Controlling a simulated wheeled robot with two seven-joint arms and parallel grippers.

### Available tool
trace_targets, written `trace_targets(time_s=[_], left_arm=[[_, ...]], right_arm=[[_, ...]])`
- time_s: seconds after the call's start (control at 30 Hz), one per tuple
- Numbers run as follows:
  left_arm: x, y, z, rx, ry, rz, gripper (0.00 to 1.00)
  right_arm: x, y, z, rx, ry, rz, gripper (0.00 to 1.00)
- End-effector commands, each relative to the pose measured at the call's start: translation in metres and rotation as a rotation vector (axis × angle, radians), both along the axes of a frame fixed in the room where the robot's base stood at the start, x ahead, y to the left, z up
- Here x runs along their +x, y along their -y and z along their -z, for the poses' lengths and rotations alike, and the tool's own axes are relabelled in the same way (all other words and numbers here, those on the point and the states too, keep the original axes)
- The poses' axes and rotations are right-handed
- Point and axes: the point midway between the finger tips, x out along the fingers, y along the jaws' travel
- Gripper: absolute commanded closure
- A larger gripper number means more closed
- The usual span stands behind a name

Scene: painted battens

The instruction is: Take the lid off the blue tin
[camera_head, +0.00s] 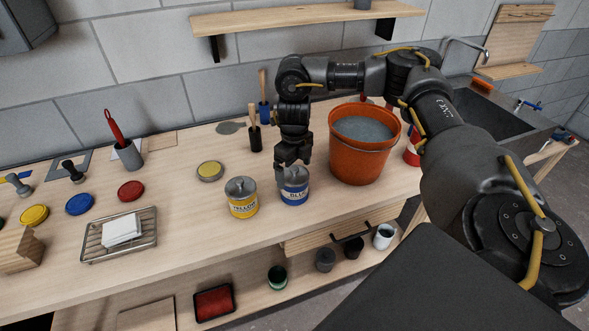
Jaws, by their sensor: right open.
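The blue tin (294,197), with a blue label, stands upright on the wooden bench left of the orange bucket. My right gripper (293,174) points down right over it, with its jaws open and its fingers at the tin's top. The fingers cover most of the top, so I cannot tell how the lid sits or whether they touch it. My left gripper is not in view.
A yellow tin (243,207) with a grey top stands close left of the blue tin. The orange bucket (357,158) of grey contents is close right. A round disc (210,170) lies behind left. A wire rack (93,246) holds white cloth or paper. Bench front is clear.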

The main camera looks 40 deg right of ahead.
Motion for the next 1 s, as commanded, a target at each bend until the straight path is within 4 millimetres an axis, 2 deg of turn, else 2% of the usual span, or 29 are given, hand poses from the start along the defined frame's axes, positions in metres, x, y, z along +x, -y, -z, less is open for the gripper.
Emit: trace_targets(time_s=[0.17, 0.5, 0.83, 1.0], left_arm=[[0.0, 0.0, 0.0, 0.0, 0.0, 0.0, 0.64], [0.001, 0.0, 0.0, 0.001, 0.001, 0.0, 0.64], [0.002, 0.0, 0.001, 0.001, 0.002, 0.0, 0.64], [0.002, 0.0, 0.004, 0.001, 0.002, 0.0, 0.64]], right_arm=[[0.0, 0.0, 0.0, 0.0, 0.0, 0.0, 0.01], [0.0, 0.0, 0.0, 0.0, 0.0, 0.0, 0.44], [0.0, 0.0, -0.003, -0.001, 0.001, -0.001, 0.44], [0.001, 0.0, -0.017, -0.001, 0.004, -0.001, 0.44]])
